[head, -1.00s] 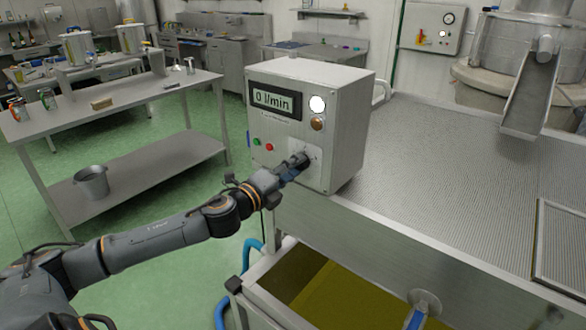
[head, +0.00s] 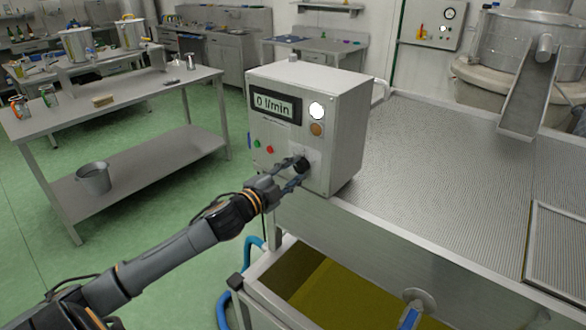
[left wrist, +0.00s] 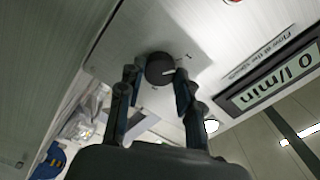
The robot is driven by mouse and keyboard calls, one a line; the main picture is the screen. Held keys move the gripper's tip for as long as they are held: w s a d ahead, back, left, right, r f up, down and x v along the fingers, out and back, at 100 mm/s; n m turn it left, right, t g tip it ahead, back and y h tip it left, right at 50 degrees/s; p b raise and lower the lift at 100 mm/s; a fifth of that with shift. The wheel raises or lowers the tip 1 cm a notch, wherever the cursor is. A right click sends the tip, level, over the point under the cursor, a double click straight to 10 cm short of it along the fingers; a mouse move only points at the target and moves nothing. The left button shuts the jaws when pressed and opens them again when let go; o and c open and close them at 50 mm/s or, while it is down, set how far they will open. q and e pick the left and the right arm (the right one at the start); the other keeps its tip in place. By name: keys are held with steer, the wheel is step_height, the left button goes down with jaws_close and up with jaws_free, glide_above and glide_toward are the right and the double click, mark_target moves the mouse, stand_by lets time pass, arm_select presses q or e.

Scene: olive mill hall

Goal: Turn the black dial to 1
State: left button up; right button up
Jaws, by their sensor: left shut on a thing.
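The black dial (head: 301,164) is on a pale plate low on the front of the metal control box (head: 339,150). My left gripper (head: 296,172) is shut on the dial, with a finger on either side. In the left wrist view the dial (left wrist: 160,69) shows between the fingertips (left wrist: 157,82). Its white pointer line points to the right in that view. Small marks are on the plate around it, too small to read surely. The display (head: 273,105) reads 0 l/min. My right gripper is not in view.
Above the dial are a white lamp (head: 317,110), a brown button (head: 316,129), and small green and red buttons. The box stands at the left end of a perforated metal table (head: 450,150). An olive-coloured tank (head: 330,300) lies below. A side table (head: 140,100) stands left.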

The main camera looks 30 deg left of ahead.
arm_select(q)
steer(key=shift+n, duration=0.3)
steer(key=o, duration=1.2)
steer(key=shift+a, duration=0.1)
steer(key=shift+c, duration=0.2)
steer(key=s, duration=1.2)
steer(key=shift+a, duration=0.45)
steer(key=shift+f, duration=0.1)
